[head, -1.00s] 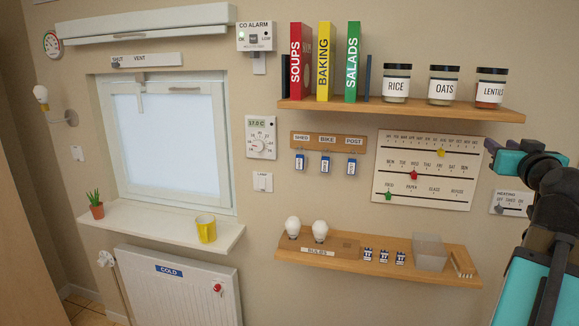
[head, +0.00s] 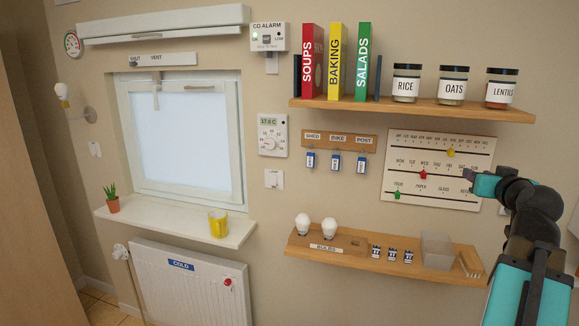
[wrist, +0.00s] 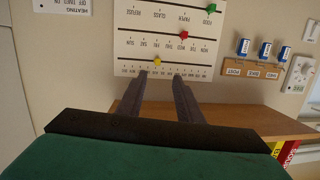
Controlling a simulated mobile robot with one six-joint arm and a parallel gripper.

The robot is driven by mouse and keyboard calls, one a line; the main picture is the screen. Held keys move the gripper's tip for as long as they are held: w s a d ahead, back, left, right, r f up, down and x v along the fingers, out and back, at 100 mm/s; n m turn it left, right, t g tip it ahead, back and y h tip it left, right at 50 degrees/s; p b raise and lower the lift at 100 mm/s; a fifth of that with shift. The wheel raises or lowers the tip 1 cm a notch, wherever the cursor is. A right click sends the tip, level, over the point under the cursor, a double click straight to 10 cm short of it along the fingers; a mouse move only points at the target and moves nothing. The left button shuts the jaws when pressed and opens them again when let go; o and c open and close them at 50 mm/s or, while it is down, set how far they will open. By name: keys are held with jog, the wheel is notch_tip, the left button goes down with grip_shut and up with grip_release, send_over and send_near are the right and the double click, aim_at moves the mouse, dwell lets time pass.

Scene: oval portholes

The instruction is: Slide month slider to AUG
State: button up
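A white calendar board (head: 439,143) hangs on the wall with three slider lines. The yellow marker (head: 450,153) is on the top, month line, right of its middle; the month labels are too small to read surely. The red marker (head: 423,174) is on the weekday line and the green marker (head: 397,195) on the lowest line. In the wrist view the board is upside down. My gripper (wrist: 160,74) is open and empty there, its fingertips apart on either side below the yellow marker (wrist: 157,62). In the head view my gripper (head: 470,181) is before the board's right part.
A wooden shelf (head: 420,106) with books and jars juts out above the board; it also shows near the fingers in the wrist view (wrist: 235,120). A lower shelf (head: 375,262) holds bulbs and small items. Key hooks (head: 336,140) hang left of the board.

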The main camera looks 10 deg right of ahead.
jog(key=w+a+f+n+g+y, duration=0.1)
jog(key=w+a+f+y, duration=0.1)
jog(key=w+a+f, duration=0.45)
jog(key=w+a+f+g+y, duration=0.15)
jog(key=a+f, duration=0.25)
jog(key=f, duration=0.6)
jog(key=w+a+f+n+g+y, duration=0.1)
jog(key=w+a+f+g+y, duration=0.1)
jog(key=w+a+f, duration=0.45)
jog(key=s+a+f+n+g+y, duration=0.1)
jog(key=s+a+f+g, duration=0.15)
jog(key=a+f, duration=0.9)
jog(key=s+a+f+n+g+y, duration=0.1)
jog(key=s+a+f+g, duration=0.15)
jog(key=a+f, duration=0.9)
jog(key=s+a+f+n+g, duration=0.1)
jog(key=s+a+f+g, duration=0.3)
jog(key=f, duration=0.5)
jog(key=s+a+f+n+g, duration=0.1)
jog(key=s+a+f, duration=0.45)
jog(key=f, duration=0.45)
jog(key=s+d+f+g+b, duration=0.1)
jog(key=s+f+g+b, duration=0.5)
jog(key=s+f, duration=1.9)
jog(key=f+b, duration=0.1)
jog(key=b, duration=0.3)
jog(key=shift+s+f+h, duration=0.3)
jog(key=shift+s+h, duration=0.05)
